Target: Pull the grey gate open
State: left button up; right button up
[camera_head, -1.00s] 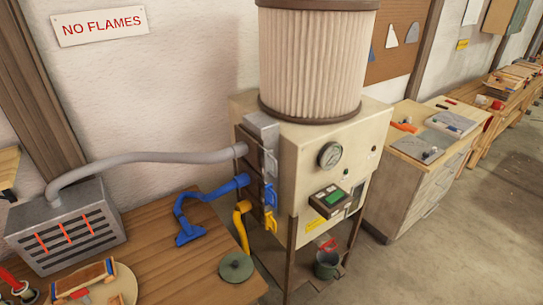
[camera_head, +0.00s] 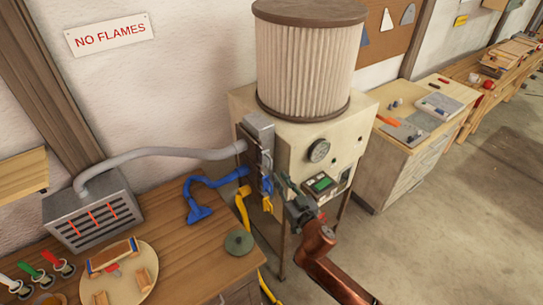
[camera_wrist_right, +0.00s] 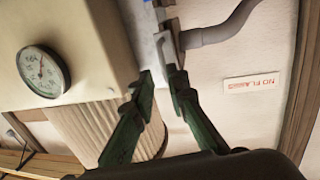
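The grey gate (camera_head: 259,131) is on the side of the cream machine, where the grey hose (camera_head: 185,153) meets it. It is partly seen from above, and how far it is open is hard to tell. In the right wrist view, grey metal gate parts (camera_wrist_right: 165,42) lie just beyond my fingertips. My right gripper (camera_head: 275,181) is in front of the gates, close to the blue one (camera_head: 266,185). In the wrist view its green fingers (camera_wrist_right: 160,74) are apart, with nothing clearly between them. My left gripper is out of view.
The machine carries a pleated filter drum (camera_head: 308,60) and a round gauge (camera_head: 319,150). Blue (camera_head: 199,205) and yellow (camera_head: 243,208) hoses run below the grey one. A wooden bench (camera_head: 190,250) stands left, a cabinet (camera_head: 400,170) right. Floor at right is clear.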

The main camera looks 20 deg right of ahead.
aim_at(271, 164)
jog(key=w, duration=0.2)
jog(key=w+a+r+p, duration=0.1)
jog(key=w, duration=0.4)
jog(key=shift+w+a+r+p, duration=0.2)
jog(key=shift+w+a+p, duration=0.05)
jog(key=shift+a+p, duration=0.05)
grip_shut()
jog(key=shift+s, duration=0.1)
dwell(0.3)
